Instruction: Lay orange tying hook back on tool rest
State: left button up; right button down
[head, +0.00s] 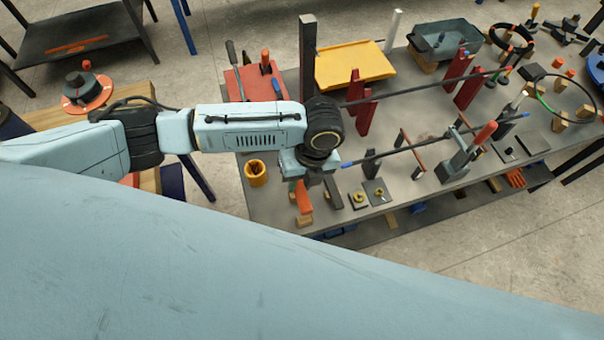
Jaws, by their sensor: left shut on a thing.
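My left gripper (316,182) hangs from the arm over the near left edge of the workbench, pointing down. It is shut on the orange tying hook, whose orange handle (303,197) shows just under the wrist. The hook's metal end cannot be made out. A small wooden block (305,221) shows right below the orange handle, at the bench edge. It may be part of the tool rest; I cannot tell whether the hook touches it. The wrist hides part of the fingers. My right gripper is not in view.
On the grey bench (400,205), a yellow cup (256,173) stands left of the gripper and dark plates (376,191) lie to its right. Long dark bars (420,147) cross the bench near red uprights (364,108). A yellow tray (354,65) and dark post (307,55) stand behind.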

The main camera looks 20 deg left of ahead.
pick_arm(q)
jog(key=shift+r+p, duration=0.1)
jog(key=shift+p, duration=0.35)
jog(key=shift+f+b, duration=1.75)
jog(key=shift+f, duration=1.6)
jog(key=o, duration=1.1)
jog(key=shift+c, duration=0.2)
notch_tip(320, 180, up, 13)
jog(key=w+d, duration=0.1)
jog(key=d, duration=0.1)
jog(key=shift+w+p, duration=0.3)
jog(key=shift+r, duration=0.1)
